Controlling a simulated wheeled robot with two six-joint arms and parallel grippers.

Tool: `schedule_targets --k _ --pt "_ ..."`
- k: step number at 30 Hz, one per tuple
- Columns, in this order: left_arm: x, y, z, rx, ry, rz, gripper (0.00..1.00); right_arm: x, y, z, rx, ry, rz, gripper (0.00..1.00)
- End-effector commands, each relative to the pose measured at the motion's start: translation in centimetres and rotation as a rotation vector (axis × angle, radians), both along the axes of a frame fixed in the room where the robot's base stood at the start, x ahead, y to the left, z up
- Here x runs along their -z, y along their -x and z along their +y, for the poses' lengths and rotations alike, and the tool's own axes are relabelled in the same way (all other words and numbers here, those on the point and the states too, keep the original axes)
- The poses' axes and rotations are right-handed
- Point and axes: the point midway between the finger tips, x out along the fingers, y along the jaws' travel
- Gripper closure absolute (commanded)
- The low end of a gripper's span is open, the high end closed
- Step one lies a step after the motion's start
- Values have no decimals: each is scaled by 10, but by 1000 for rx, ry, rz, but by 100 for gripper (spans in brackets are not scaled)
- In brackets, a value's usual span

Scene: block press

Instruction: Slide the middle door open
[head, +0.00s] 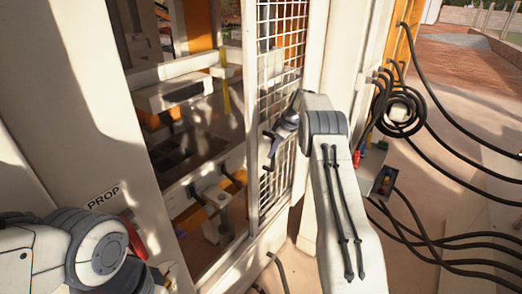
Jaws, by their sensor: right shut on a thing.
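The door (251,60) is a pale-framed panel with wire mesh, standing upright at the right of the machine front. To its left is a wide gap through which the machine's inside shows. My right gripper (269,150) is at the door's left part, at about mid-height, and is shut on what looks like the door's handle. The handle itself is mostly hidden by the fingers. My left arm comes in at the bottom left, in front of the machine; its gripper is not visible.
A pale post (85,110) marked PROP stands left of the gap. Inside are pale and orange machine parts (215,200). Black cables (400,105) hang coiled on the right, and more run over the floor near a small box (379,182).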

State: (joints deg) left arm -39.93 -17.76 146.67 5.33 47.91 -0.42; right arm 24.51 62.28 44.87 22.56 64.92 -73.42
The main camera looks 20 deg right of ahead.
Motion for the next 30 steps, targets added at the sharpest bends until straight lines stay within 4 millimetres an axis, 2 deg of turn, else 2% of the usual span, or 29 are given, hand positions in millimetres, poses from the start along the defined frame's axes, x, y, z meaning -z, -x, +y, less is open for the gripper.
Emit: schedule_targets --k 6,17,18,20,30 --pt "-6 0 0 1 0 0 100 -1 -2 -14 7 1 -4 100" --pt "-6 0 0 1 0 0 100 -1 -2 -14 7 1 -5 100" --pt "-6 0 0 1 0 0 100 -1 -2 -14 7 1 -5 70" --pt "-6 0 0 1 0 0 100 -1 -2 -14 7 1 -5 48" --pt "-5 0 0 1 0 0 100 -2 -1 -14 6 0 -3 48"
